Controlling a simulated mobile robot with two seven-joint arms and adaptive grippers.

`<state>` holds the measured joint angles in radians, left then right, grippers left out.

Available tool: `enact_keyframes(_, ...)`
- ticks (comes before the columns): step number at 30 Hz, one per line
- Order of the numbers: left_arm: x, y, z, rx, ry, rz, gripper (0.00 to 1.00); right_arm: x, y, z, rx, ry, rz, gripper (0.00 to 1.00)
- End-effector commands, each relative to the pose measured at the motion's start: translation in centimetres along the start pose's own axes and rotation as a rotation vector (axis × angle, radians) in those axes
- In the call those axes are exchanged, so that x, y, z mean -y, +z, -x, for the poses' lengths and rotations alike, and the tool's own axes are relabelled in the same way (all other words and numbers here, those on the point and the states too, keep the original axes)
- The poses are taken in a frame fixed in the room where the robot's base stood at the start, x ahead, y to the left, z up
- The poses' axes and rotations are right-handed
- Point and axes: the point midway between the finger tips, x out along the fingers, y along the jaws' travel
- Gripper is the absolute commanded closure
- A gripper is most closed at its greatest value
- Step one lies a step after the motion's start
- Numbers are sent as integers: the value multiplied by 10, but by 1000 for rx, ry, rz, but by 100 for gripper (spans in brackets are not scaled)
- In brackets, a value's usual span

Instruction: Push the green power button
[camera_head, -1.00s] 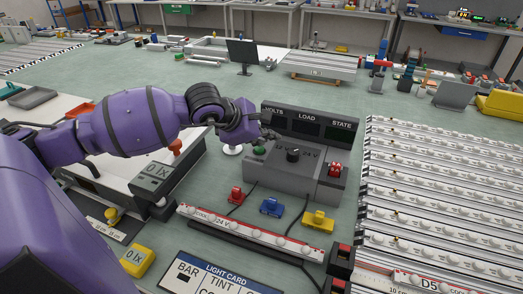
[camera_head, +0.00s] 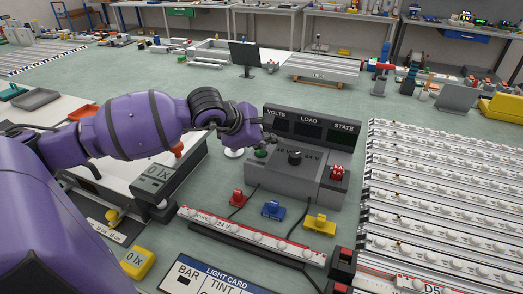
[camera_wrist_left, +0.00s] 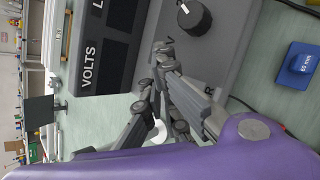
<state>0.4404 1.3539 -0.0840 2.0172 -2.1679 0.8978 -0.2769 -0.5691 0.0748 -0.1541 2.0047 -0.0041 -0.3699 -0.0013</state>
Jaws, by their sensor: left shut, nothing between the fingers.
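The grey power supply box (camera_head: 306,182) stands on the bench, with a black knob (camera_head: 295,158) on top and a red button (camera_head: 337,173) at its right. The green power button (camera_head: 261,154) is at the left of its top. My left gripper (camera_head: 271,136) is shut and empty, just above and behind the green button in the head view. In the left wrist view the shut fingers (camera_wrist_left: 153,68) are over the box top beside the knob (camera_wrist_left: 193,17). The green button is not visible there, so I cannot tell whether they touch it. My right gripper is not in view.
A dark display panel (camera_head: 311,129) marked VOLTS, LOAD and STATE stands upright close behind the box. Red (camera_head: 238,198), blue (camera_head: 273,209) and yellow (camera_head: 319,224) connectors lie in front. A light bar (camera_head: 250,234) lies nearer, and several light strips fill the right.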

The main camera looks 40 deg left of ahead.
Motion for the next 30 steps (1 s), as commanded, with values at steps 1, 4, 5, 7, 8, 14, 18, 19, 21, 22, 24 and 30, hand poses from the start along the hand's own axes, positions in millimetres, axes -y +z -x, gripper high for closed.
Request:
enact_keyframes(1,0,0,0,0,0,0,100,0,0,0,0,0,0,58)
enact_keyframes(4,0,0,0,0,0,0,100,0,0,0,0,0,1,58)
enact_keyframes(5,0,0,0,0,0,0,100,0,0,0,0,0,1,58)
enact_keyframes(7,0,0,0,0,0,0,100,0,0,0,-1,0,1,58)
enact_keyframes(8,0,0,0,0,0,0,100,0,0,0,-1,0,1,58)
enact_keyframes(14,0,0,0,0,0,0,100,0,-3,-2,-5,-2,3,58)
enact_keyframes(18,2,-2,-3,-1,-1,0,100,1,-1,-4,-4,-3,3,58)
enact_keyframes(19,3,-3,-4,-1,-2,0,100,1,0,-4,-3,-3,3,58)
enact_keyframes(21,4,-4,-6,-1,-2,1,100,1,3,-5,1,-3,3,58)
enact_keyframes(22,5,-5,-6,-1,-2,1,100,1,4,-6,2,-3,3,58)
enact_keyframes(24,6,-5,-7,-1,-2,1,100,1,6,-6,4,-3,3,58)
enact_keyframes(30,5,-5,-7,-1,-1,1,100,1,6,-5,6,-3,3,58)
